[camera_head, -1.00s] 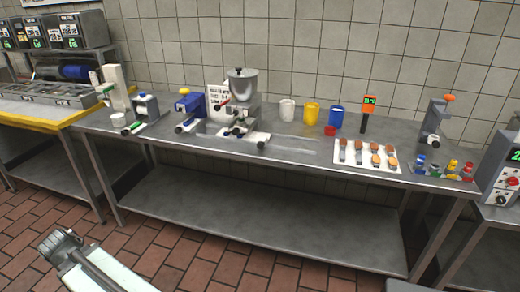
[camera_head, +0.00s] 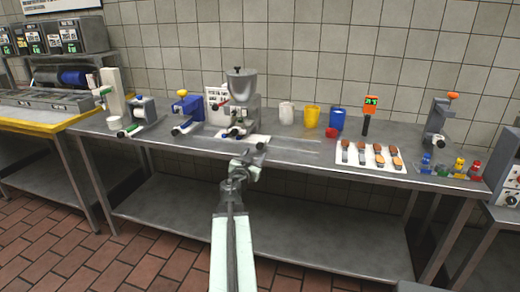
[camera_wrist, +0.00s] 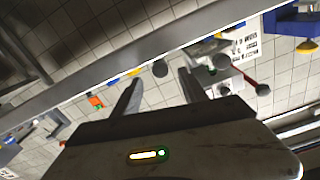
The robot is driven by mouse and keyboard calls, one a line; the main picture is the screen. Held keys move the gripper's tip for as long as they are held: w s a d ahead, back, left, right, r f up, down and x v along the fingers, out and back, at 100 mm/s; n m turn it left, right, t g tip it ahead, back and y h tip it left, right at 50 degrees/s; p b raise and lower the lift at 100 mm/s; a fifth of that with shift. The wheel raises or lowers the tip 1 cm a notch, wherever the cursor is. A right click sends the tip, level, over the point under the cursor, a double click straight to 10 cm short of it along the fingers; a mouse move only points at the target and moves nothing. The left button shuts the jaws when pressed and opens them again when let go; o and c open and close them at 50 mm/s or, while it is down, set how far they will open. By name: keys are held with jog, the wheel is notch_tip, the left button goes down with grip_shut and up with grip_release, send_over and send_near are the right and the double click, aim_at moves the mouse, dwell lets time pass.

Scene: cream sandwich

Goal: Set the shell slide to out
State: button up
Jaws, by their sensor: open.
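No part is labelled legibly as the shell slide, and I cannot tell which part it is. A hopper machine (camera_head: 241,88) stands on the bench's middle left, with handles and pale parts at its base. My gripper (camera_head: 246,166) is at the bench's front edge, just in front of the hopper machine. In the wrist view its two fingers (camera_wrist: 160,90) are apart with nothing between them.
White, yellow (camera_head: 311,117) and blue cups stand behind, right of the hopper machine. A white tray (camera_head: 345,162) with several small items lies farther right. A grey stand with an orange knob (camera_head: 453,96) is at the far right. The lower shelf (camera_head: 330,220) is bare.

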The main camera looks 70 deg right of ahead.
aim_at(259, 148)
jog(key=d, duration=0.7)
jog(key=shift+w+d, duration=0.1)
jog(key=shift+w, duration=0.15)
grip_shut()
dwell(0.9)
